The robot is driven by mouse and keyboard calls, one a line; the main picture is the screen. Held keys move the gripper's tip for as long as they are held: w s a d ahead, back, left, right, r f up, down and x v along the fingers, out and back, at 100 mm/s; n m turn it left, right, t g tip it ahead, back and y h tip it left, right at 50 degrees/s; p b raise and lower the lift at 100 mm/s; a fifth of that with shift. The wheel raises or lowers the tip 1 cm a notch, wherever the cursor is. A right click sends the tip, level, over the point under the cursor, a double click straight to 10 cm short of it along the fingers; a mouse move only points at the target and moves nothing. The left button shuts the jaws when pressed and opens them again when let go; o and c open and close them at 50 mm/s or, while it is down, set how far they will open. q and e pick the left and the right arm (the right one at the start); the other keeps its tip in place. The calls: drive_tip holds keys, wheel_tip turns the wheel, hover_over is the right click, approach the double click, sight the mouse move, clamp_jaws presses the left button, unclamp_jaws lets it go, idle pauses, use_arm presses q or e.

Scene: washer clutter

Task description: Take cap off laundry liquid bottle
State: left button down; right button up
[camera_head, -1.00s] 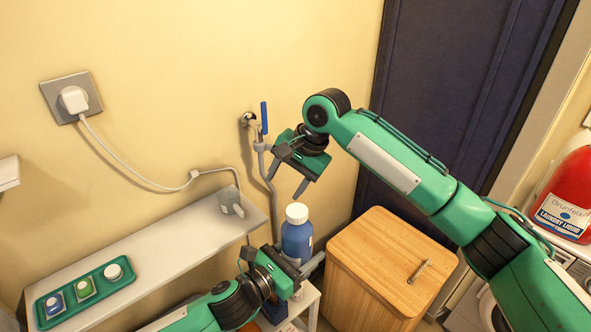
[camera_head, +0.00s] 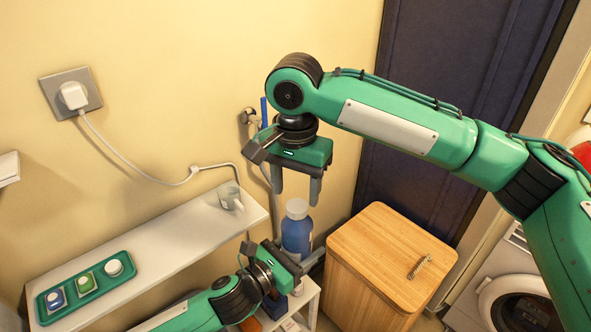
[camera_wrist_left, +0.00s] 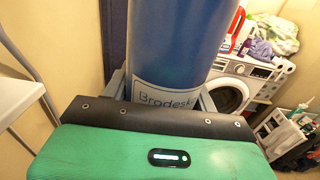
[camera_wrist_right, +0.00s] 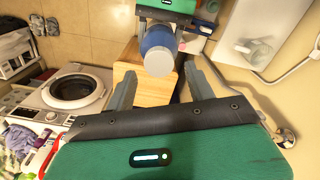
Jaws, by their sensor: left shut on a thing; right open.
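A blue bottle (camera_head: 296,237) with a white cap (camera_head: 297,208) stands upright below the middle of the head view. My left gripper (camera_head: 298,262) is shut on its lower body. In the left wrist view the blue bottle (camera_wrist_left: 180,40) fills the space between the fingers, its label partly readable as "Brodesk". My right gripper (camera_head: 296,188) is open and points down just above the cap, its fingers apart. In the right wrist view the cap (camera_wrist_right: 159,62) shows between the open fingers, apparently untouched. The cap is still on the bottle.
A wooden-topped box (camera_head: 385,250) with a small spring-like item stands right of the bottle. A white shelf (camera_head: 190,245) with a green tray (camera_head: 120,283) and a mug (camera_head: 230,198) is on the left. A red bottle (camera_head: 583,152) is mostly hidden behind my right arm.

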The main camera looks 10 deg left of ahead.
sight(296, 206)
drive_tip(key=shift+f, duration=1.8)
